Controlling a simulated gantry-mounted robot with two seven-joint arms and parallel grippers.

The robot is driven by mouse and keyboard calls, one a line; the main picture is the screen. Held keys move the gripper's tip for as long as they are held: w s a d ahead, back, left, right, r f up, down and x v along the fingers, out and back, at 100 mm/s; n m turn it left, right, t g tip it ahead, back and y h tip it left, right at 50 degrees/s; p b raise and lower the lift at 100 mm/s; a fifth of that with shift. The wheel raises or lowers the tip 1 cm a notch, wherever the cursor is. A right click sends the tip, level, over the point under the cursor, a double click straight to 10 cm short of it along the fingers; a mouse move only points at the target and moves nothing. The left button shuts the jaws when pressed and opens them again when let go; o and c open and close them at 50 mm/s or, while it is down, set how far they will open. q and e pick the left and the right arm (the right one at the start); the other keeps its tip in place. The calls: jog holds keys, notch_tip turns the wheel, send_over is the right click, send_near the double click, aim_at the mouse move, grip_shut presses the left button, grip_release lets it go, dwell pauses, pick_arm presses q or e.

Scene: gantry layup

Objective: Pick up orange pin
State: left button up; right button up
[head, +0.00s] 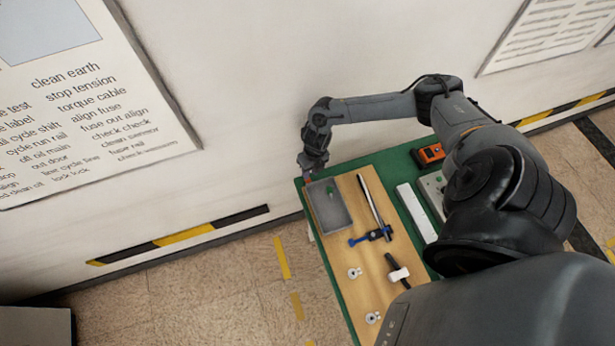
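A small orange-red bit, likely the orange pin (307,180), shows at the far left corner of the table, right at the tips of my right gripper (309,172). My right arm reaches across the back of the table, and its gripper points down there, beside the grey tray (322,215). The fingers are too small and dark to tell whether they are open or closed on the orange bit. A small green piece (331,192) is in the tray. My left gripper is not in view.
On the green-edged table (336,284) a wooden board (338,245) carries a dark rod, a blue clamp-like tool (372,236), a hammer-like tool (398,270) and small white round parts. A white strip (416,212) and an orange-black device (430,154) lie right. A wall stands behind.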

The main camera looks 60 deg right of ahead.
jog(key=shift+w+a+f, duration=0.1)
jog(key=shift+w+f, duration=0.05)
jog(key=shift+f, duration=1.05)
jog(key=shift+w+a+f, duration=0.1)
jog(key=shift+w+f, duration=0.05)
jog(key=shift+f, duration=1)
grip_shut()
